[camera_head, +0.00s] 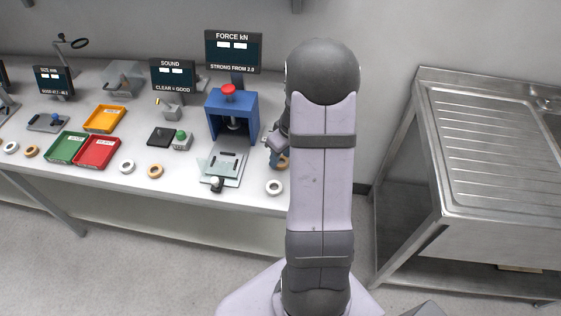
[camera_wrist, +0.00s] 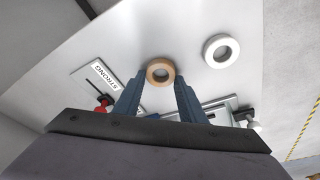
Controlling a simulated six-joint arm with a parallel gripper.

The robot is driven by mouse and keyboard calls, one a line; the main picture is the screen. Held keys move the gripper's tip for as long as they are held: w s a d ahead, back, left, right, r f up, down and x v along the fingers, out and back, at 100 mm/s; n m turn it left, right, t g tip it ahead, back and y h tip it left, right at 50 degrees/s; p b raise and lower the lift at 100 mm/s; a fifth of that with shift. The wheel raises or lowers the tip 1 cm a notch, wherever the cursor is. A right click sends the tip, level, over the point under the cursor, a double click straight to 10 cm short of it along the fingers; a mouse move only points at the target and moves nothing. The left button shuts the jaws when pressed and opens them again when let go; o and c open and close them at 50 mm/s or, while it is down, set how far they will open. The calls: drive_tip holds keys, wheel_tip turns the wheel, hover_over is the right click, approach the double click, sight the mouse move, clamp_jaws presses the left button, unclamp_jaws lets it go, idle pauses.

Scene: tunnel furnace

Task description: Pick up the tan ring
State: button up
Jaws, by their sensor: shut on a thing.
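A tan ring (camera_wrist: 151,77) sits between the fingertips of my gripper (camera_wrist: 160,82) in the wrist view. The fingers are shut on its sides, and its hole faces the camera. In the head view my gripper (camera_head: 276,146) is over the right end of the white bench, mostly hidden behind my arm. Part of the held tan ring (camera_head: 283,163) shows just below it. I cannot tell whether the ring touches the bench. Two other tan rings lie on the bench, one near the front middle (camera_head: 149,172) and one at far left (camera_head: 26,152).
A white ring (camera_head: 268,188) lies close by; it also shows in the wrist view (camera_wrist: 209,53). The blue press (camera_head: 246,107) and a glass-plated fixture (camera_head: 232,168) stand left of my gripper. Red (camera_head: 88,163), green and orange trays are further left. A steel sink table (camera_head: 432,140) stands right.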

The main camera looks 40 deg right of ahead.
wheel_tip(320, 180, up, 7)
drive_tip(key=p, duration=0.5)
idle(0.6)
